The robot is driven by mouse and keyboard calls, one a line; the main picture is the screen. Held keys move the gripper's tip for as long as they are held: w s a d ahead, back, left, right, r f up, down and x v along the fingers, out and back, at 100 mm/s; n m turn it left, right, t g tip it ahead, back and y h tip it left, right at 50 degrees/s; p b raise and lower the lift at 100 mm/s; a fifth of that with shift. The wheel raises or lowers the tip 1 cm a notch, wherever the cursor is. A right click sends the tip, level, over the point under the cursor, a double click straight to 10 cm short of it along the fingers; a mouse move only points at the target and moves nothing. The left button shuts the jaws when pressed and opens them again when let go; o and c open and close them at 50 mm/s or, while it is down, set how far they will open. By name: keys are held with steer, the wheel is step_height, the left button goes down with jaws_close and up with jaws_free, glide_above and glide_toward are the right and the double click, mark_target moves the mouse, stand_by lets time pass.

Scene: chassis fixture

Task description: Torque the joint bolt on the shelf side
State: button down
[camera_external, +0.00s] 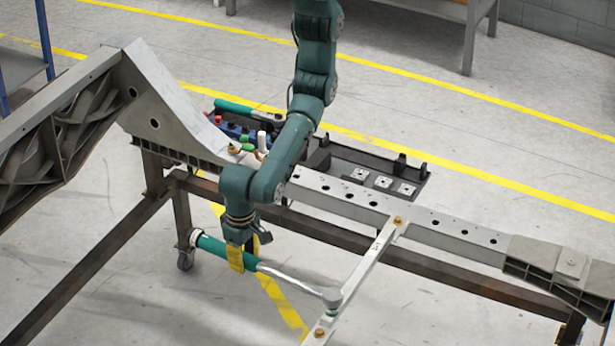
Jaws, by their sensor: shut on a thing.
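A torque wrench (290,279) with a green handle and a pale metal shaft is in front of the long rail. My gripper (240,254) points down and is shut on its green handle, with a yellow part of the gripper in front of it. The wrench head (332,297) is over or beside the light cross member (361,267); contact is unclear. One brass-coloured bolt (320,333) is on the cross member below the head. Another (397,220) is where the cross member meets the long rail. A third (233,149) is at the left, by the sloped bracket.
The chassis rail (338,195) lies on a brown steel frame (440,281). Behind it is a dark tray (345,153) with square plates, beside coloured parts and another green-handled tool (238,107). A blue rack (22,65) stands upper left, a table (420,12) upper right. Floor is open behind.

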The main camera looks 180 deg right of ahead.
steer(key=s+m, duration=0.1)
steer(key=s+f+m, duration=0.2)
steer(key=shift+s+d+f+m+b, duration=0.15)
steer(key=shift+d+f+m+b, duration=0.1)
steer(key=shift+m+b, duration=0.15)
step_height(320, 180, down, 6)
steer(key=b, duration=0.6)
steer(key=shift+b, duration=0.4)
steer(key=shift+d+f, duration=0.1)
steer(key=shift+d, duration=0.05)
steer(key=shift+f+b, duration=0.4)
steer(key=shift+f, duration=0.65)
steer(key=shift+p, duration=0.3)
steer(key=shift+s+a+m+p, duration=0.4)
steer(key=shift+s+a+p, duration=0.05)
steer(key=shift+a, duration=0.15)
steer(key=shift+a, duration=0.1)
